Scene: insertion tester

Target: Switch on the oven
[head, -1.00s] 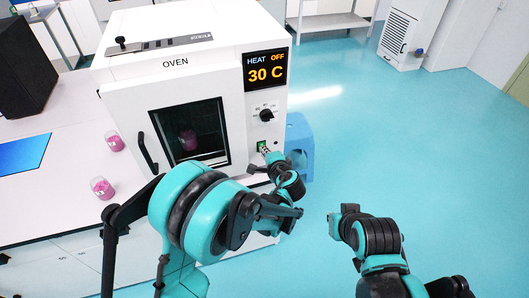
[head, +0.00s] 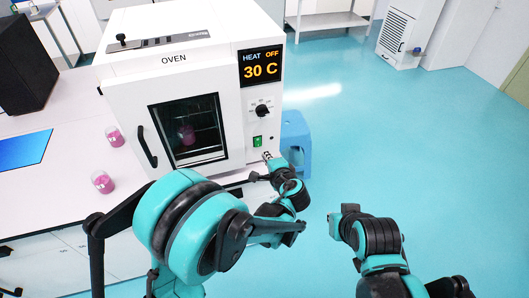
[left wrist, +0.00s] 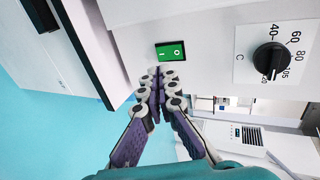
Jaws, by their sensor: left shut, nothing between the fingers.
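The white oven (head: 175,80) stands on the bench with its door closed. Its display (head: 262,67) reads HEAT OFF and 30 C. A black dial (head: 262,111) sits below the display, and a green rocker switch (head: 257,141) below that. My left gripper (head: 267,157) is shut and empty, just below the switch and apart from it. In the left wrist view the shut fingertips (left wrist: 158,80) point at the panel beside the green switch (left wrist: 170,51), with the dial (left wrist: 271,58) to the right. My right gripper (head: 340,216) is far from the oven; its fingers are unclear.
A pink-filled beaker shows through the oven window (head: 187,130). Two pink-filled beakers (head: 115,136) (head: 103,181) stand on the bench left of the oven. A blue stool (head: 296,143) stands right of it.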

